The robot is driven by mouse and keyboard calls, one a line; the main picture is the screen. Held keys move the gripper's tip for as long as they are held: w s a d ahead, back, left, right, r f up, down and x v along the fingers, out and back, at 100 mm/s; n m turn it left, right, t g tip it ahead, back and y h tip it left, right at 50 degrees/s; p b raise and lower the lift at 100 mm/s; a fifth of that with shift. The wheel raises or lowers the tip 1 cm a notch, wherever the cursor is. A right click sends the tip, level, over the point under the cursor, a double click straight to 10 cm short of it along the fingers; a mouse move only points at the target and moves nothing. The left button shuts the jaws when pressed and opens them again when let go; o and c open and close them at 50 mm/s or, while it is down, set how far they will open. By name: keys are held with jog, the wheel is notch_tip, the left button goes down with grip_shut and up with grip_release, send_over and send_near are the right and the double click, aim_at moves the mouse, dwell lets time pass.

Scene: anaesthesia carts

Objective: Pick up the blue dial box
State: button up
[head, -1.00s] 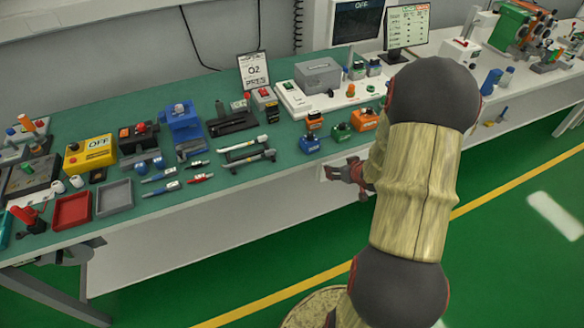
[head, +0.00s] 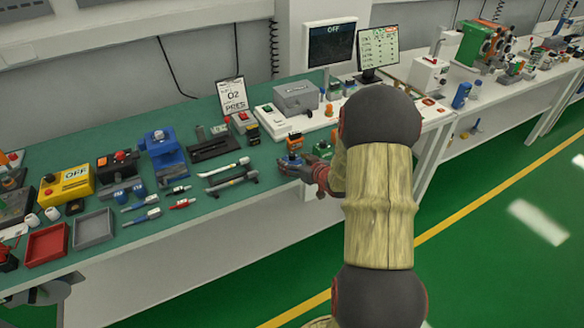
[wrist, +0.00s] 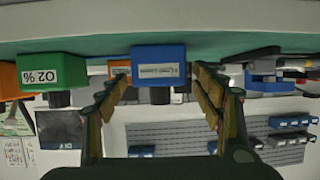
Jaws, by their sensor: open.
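The blue dial box (head: 290,161) stands near the front edge of the green bench top, partly hidden by my gripper (head: 302,168) in the head view. The wrist view is upside down. There the blue dial box (wrist: 158,62) shows a white label and a dark dial, and it lies between the two spread fingers of my gripper (wrist: 160,84). The fingers are open, one on each side. I cannot tell whether either touches the box.
A green box (wrist: 52,73) labelled O2 % is beside it, with orange boxes nearby, one (head: 294,141) behind. A grey rail-like holder (head: 232,180) lies to the left. A sign (head: 232,97), grey case (head: 296,97) and monitor (head: 332,43) stand farther back.

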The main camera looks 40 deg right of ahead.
jog(key=shift+w+d+f, duration=0.1)
jog(key=shift+w+f, duration=0.15)
jog(key=shift+w, duration=0.4)
jog(key=shift+c, duration=0.6)
jog(key=shift+s, duration=0.1)
jog(key=c, duration=1.5)
jog(key=shift+r, duration=0.1)
grip_shut()
